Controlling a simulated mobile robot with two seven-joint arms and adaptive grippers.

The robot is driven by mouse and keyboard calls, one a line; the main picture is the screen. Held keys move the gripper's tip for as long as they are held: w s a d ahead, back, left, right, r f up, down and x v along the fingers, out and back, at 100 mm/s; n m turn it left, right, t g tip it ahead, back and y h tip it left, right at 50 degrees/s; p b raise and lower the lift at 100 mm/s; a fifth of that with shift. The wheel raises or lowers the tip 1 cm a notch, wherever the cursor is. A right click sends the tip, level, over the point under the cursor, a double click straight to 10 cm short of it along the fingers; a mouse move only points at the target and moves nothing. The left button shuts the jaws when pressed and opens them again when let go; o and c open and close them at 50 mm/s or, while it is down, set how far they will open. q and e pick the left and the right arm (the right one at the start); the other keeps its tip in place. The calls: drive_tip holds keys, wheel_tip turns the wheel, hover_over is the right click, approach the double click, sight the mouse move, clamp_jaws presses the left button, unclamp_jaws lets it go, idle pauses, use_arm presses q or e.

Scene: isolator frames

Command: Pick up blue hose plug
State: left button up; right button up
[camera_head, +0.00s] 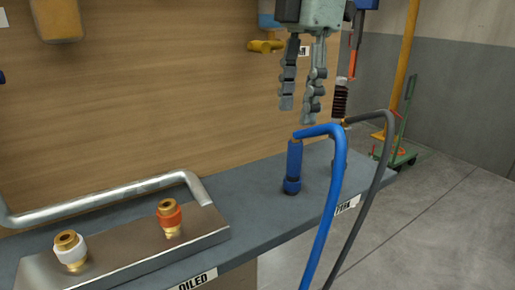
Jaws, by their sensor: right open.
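The blue hose plug (293,168) stands upright on the grey shelf (240,215), toward its right end. A blue hose (334,180) bends from its top and hangs down over the shelf's front edge. My right gripper (300,115) is above the plug, pointing down with its fingers a little apart. It is open and empty, and its fingertips look slightly higher than the plug's top. My left gripper does not show.
A dark grey hose (374,190) hangs just right of the blue one. A metal block with a white-ringed fitting (70,250) and a red-ringed fitting (169,217) sits at the left, beside a silver pipe handle (110,200). A wooden panel (150,90) stands behind the shelf.

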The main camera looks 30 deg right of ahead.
sight(296, 141)
drive_tip(key=shift+a+h, duration=0.15)
drive_tip(key=shift+h, duration=0.15)
drive_tip(key=shift+s+f, duration=0.1)
drive_tip(key=shift+f, duration=0.2)
drive_tip(key=f, duration=0.7)
drive_tip(key=shift+s+a, duration=0.1)
drive_tip(key=shift+s, duration=0.2)
drive_tip(key=shift+c, duration=0.2)
clamp_jaws()
